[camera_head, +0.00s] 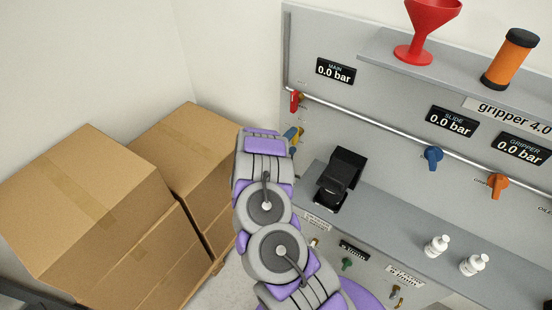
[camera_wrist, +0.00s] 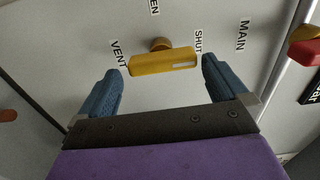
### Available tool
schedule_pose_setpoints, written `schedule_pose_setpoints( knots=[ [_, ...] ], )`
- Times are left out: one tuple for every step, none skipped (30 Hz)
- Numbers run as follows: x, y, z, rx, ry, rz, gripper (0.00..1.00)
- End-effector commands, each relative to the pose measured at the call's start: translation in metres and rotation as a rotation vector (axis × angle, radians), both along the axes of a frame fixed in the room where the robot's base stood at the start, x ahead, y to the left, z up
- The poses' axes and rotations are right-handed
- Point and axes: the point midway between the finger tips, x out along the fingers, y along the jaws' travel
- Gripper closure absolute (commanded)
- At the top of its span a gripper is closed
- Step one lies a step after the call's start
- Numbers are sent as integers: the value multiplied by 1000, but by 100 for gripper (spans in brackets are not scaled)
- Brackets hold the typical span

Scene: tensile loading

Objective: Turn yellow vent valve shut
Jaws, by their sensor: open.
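The yellow vent valve handle (camera_wrist: 163,61) is on the grey panel in the wrist view, its round hub (camera_wrist: 160,44) showing just above it. The handle lies nearly level in the picture, its right end near the SHUT label and its left end near the VENT label. My gripper (camera_wrist: 162,66) is open, with one blue finger beyond each end of the handle and a visible gap on both sides. I cannot tell the depth between fingertips and handle. In the head view the yellow valve (camera_head: 298,134) is small and partly hidden by my gripper.
A red valve handle (camera_wrist: 306,51) sits on the pipe close to the right of my gripper; it also shows in the head view (camera_head: 295,101). Cardboard boxes (camera_head: 85,205) stand left of my arm. A black device (camera_head: 341,177) sits on the grey shelf to the right.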

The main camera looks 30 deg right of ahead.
Motion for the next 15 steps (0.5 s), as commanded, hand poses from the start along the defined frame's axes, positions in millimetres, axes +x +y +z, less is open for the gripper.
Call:
schedule_pose_setpoints(
  knots=[
    [-3,11,1,4,4,4,0],
    [-5,17,1,3,3,5,0],
    [-8,26,1,2,4,6,0],
    [-11,32,1,2,4,5,0],
    [-14,38,1,2,4,5,0],
    [-16,46,1,2,2,5,0],
    [-18,52,1,2,2,6,0],
    [-21,57,1,2,2,6,0],
    [-24,65,1,1,1,5,0],
    [-27,70,1,1,1,4,0],
    [-29,76,1,0,2,5,0],
    [-32,83,0,2,3,5,0],
    [-34,89,0,3,4,5,0],
    [-37,94,0,4,5,5,0],
    [-39,100,0,3,3,6,0]
  ],
)
